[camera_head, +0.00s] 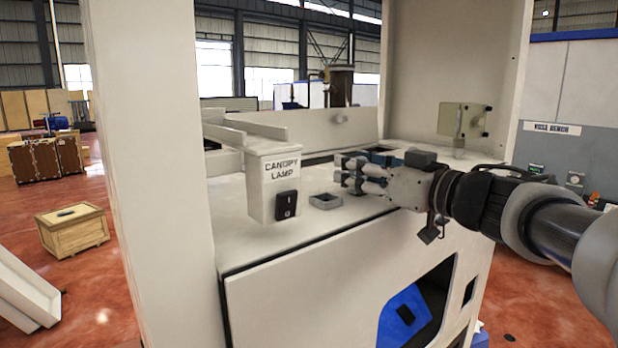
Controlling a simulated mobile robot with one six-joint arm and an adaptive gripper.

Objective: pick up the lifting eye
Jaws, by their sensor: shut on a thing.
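My gripper (350,173) reaches in from the right, low over the pale top of the dispenser cabinet (279,238). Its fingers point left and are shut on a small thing. That thing is mostly hidden between the fingers, and I cannot make out its shape. I cannot pick out the lifting eye for certain anywhere in the view. I also cannot tell whether the held thing touches the cabinet top.
A box marked CANOPY LAMP (273,187) with a black switch stands left of my gripper. A small square grey tray (325,201) lies between them. Blue parts (386,157) sit just behind my gripper. A pale post (150,170) rises at the left.

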